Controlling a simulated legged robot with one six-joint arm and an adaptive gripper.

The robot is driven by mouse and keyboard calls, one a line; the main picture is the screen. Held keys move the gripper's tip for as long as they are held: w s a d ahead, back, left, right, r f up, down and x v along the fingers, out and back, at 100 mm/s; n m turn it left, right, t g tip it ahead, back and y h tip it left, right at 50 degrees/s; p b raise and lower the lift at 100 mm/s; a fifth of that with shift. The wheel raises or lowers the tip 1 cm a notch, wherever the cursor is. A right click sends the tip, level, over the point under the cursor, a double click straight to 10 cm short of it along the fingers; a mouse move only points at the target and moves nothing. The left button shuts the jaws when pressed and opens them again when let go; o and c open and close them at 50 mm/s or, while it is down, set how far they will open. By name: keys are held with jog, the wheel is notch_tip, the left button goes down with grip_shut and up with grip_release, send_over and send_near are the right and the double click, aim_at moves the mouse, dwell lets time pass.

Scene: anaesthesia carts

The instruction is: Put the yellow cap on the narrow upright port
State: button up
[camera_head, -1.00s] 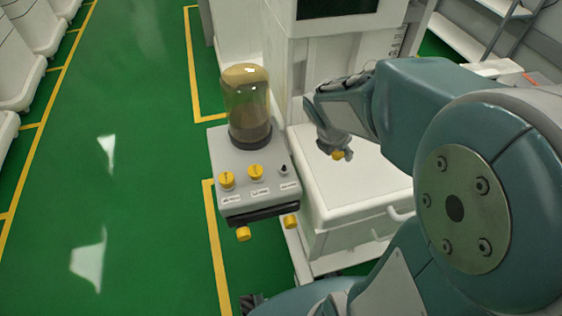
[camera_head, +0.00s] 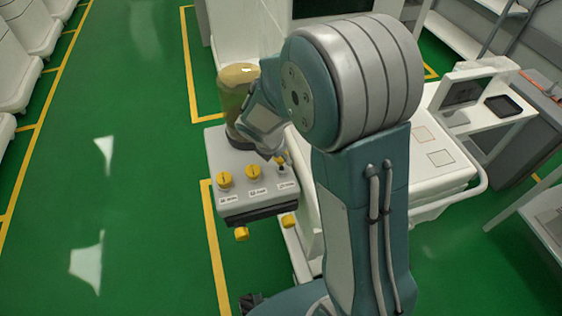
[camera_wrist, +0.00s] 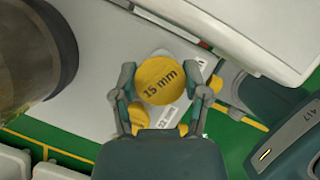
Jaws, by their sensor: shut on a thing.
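My gripper (camera_head: 274,156) is shut on a yellow cap (camera_wrist: 160,80) marked "15 mm", held between the two fingers in the wrist view. In the head view the cap (camera_head: 279,160) shows as a small yellow patch just above the narrow upright port (camera_head: 281,170), at the right end of the grey panel (camera_head: 216,150). The cap hides the port in the wrist view. I cannot tell whether cap and port touch.
Two other yellow caps (camera_head: 224,180) (camera_head: 253,172) sit on the panel to the left, with labels in front. Two yellow knobs (camera_head: 241,233) (camera_head: 288,221) are below the front edge. A white cart (camera_head: 440,152) is at right.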

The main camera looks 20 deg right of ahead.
aim_at(281, 163)
jog(key=shift+f, duration=1.6)
jog(key=o, duration=0.8)
jog(key=v, duration=1.2)
jog(key=s+d+r+m+t+y, duration=0.1)
jog(key=s+r+m, duration=0.3)
jog(key=s+m, duration=0.2)
jog(key=s+d+r+m+t+y, duration=0.1)
jog(key=s+r+m, duration=0.3)
jog(key=m, duration=0.5)
jog(key=s+d+r+m+t+y, duration=0.1)
jog(key=s+d+r+m, duration=0.1)
jog(key=s+r+m, duration=0.3)
jog(key=shift+s+m+t+y, duration=0.3)
jog(key=shift+s+m+y, duration=0.1)
jog(key=shift+s+m, duration=1.5)
